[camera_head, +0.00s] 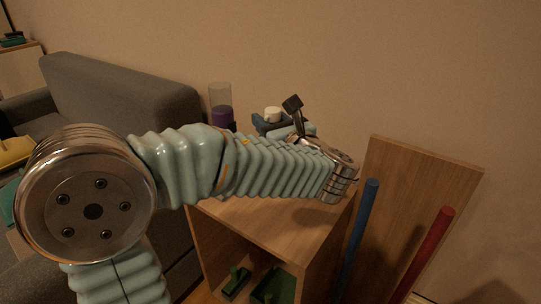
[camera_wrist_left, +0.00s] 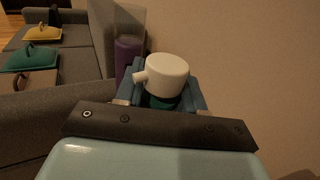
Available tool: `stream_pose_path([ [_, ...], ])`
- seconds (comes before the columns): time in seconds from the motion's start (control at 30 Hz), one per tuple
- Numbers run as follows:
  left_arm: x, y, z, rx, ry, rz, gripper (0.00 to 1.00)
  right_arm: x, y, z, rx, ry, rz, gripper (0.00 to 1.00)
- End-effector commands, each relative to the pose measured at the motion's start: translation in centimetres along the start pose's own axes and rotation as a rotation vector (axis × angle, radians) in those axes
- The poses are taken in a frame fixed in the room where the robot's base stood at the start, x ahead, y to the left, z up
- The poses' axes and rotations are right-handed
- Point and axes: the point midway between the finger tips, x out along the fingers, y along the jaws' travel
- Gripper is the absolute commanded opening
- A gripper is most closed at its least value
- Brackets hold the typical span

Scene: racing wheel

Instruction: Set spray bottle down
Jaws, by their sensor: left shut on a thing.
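The spray bottle shows a white head with a short nozzle pointing left in the left wrist view (camera_wrist_left: 167,74); a little dark green shows just below it. In the head view only its white top (camera_head: 272,114) shows. My left gripper (camera_head: 262,124) is shut on the bottle, with its blue fingers on both sides just under the white head. The bottle's lower body is hidden by my gripper and arm, so I cannot tell whether its base touches anything.
A wooden cabinet (camera_head: 262,222) with green items inside stands below my left arm. A purple container with a clear top (camera_head: 222,114) is left of the gripper. A grey sofa (camera_head: 120,90) is at left. A blue pole (camera_head: 358,235) and red pole (camera_head: 427,250) stand at right.

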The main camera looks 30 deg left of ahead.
Motion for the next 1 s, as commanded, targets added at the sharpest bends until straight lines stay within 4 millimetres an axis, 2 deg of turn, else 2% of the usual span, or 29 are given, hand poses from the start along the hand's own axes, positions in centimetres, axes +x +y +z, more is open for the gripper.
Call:
stream_pose_path([
  [0.03, 1.2, -0.8, -1.0, 0.006, -0.008, 0.009, 0.00, 0.7, 0.3, 0.0, 0.001, 0.001, 0.001, 0.43],
  [0.13, 3.6, -2.4, -2.2, 0.006, -0.008, 0.009, 0.00, 1.1, 0.7, -0.2, 0.004, 0.004, 0.004, 0.43],
  [0.33, 6.2, -4.4, -5.9, 0.004, -0.003, 0.004, 0.00, 1.9, 1.4, -0.3, 0.008, 0.010, 0.009, 0.43],
  [0.57, 7.4, -5.3, -7.5, 0.002, -0.002, 0.003, 0.00, 2.1, 1.6, -0.4, 0.010, 0.012, 0.011, 0.43],
  [0.63, 8.0, -5.7, -8.6, 0.004, -0.002, 0.003, 0.00, 2.4, 1.8, -0.5, 0.010, 0.013, 0.012, 0.43],
  [0.8, 7.8, -5.6, -10.8, 0.001, -0.001, 0.000, 0.00, 2.7, 2.1, -0.6, 0.013, 0.016, 0.014, 0.43],
  [1.0, 7.8, -5.6, -11.0, -0.001, -0.001, 0.000, 0.00, 2.7, 2.1, -0.6, 0.013, 0.017, 0.014, 0.43],
])
